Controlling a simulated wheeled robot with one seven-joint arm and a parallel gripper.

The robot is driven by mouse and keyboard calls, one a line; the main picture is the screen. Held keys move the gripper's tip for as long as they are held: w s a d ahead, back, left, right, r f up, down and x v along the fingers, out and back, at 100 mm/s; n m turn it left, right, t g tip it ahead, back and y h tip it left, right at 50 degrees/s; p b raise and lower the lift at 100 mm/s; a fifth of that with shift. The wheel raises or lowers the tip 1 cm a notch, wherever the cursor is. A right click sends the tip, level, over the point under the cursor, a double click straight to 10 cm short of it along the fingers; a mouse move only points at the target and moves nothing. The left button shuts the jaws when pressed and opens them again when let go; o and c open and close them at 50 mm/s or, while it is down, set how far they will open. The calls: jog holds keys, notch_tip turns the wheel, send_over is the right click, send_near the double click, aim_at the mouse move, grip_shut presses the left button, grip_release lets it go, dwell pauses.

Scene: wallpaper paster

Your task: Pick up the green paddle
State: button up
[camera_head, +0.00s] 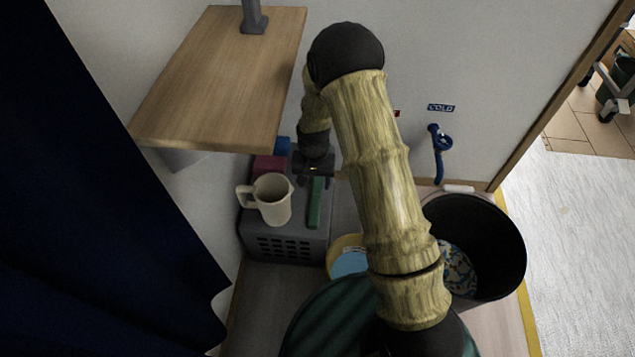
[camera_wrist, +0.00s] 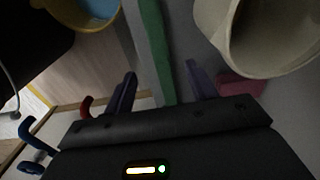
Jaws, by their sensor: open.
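The green paddle (camera_head: 315,203) lies on top of a grey crate (camera_head: 288,245) in the head view, to the right of a cream jug (camera_head: 272,199). In the wrist view the paddle (camera_wrist: 153,48) runs as a long green strip from the top edge down between my fingers. My gripper (camera_wrist: 160,80) is open, with one purple-grey finger on each side of the paddle. Neither finger visibly touches it. The jug (camera_wrist: 225,25) is close by on the right in the wrist view. In the head view my gripper (camera_head: 314,172) is partly hidden, just above the paddle's far end.
A red block (camera_head: 268,165) and a blue block (camera_head: 282,146) sit behind the jug. A yellow bucket with blue contents (camera_head: 348,241) and a large black bin (camera_head: 500,245) stand to the right. A wooden shelf (camera_head: 225,75) overhangs at left. A blue tap (camera_head: 438,150) is on the wall.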

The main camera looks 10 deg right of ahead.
jog(key=b, duration=0.3)
send_over(315, 202)
notch_tip(315, 202, down, 6)
jog(key=shift+d+r, duration=0.1)
jog(key=shift+d, duration=0.05)
notch_tip(315, 202, down, 5)
jog(key=b, duration=0.3)
jog(key=shift+b, duration=0.35)
jog(key=c, duration=1.1)
